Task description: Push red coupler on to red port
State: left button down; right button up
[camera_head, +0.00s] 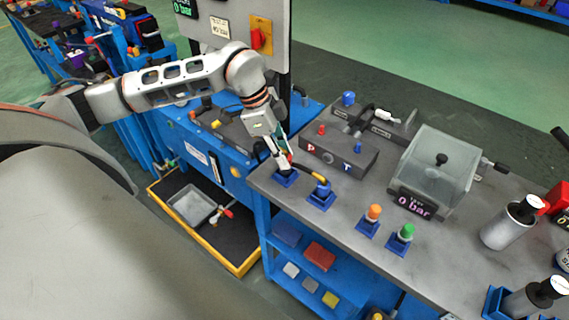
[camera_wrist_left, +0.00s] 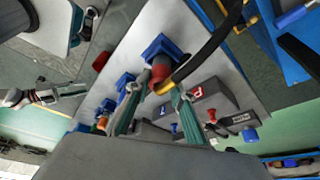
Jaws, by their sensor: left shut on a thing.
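My left gripper (camera_head: 284,158) is shut on the red coupler, just above a blue holder (camera_head: 285,179) at the bench's left edge. In the left wrist view the red coupler (camera_wrist_left: 160,72) lies between the fingertips (camera_wrist_left: 158,86), over a blue base, with a black hose with a yellow sleeve beside it. I cannot tell whether the coupler is still seated in the holder. The red port (camera_head: 321,130) stands on top of the dark block with the red P label, right of the gripper and apart from it. It also shows in the left wrist view (camera_wrist_left: 211,116).
A blue coupler (camera_head: 322,188) sits in a neighbouring holder. Orange (camera_head: 374,212) and green (camera_head: 407,231) couplers stand further right. A blue port (camera_head: 358,134) is beside the red port. A clear box (camera_head: 440,165) with a 0 bar display stands to the right.

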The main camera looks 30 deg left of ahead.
aim_at(290, 155)
pick_arm(q)
jog(key=shift+r+p, duration=1)
jog(key=shift+r, duration=0.6)
jog(key=shift+w+r, duration=0.15)
jog(key=shift+w, duration=0.1)
jog(key=w+d+r+p, duration=0.1)
jog(key=w+r+p, duration=0.2)
jog(key=w+r, duration=0.35)
jog(key=w+d+r+p, duration=0.1)
jog(key=w+r+p, duration=0.2)
jog(key=w, duration=0.7)
jog(key=shift+m, duration=0.3)
jog(key=f+b, duration=0.1)
jog(key=f, duration=0.1)
jog(key=f+b, duration=0.1)
jog(key=f, duration=0.1)
jog(key=shift+s+f, duration=0.2)
jog(key=shift+f, duration=0.2)
jog(key=shift+f+b, duration=0.4)
jog(key=shift+f, duration=0.35)
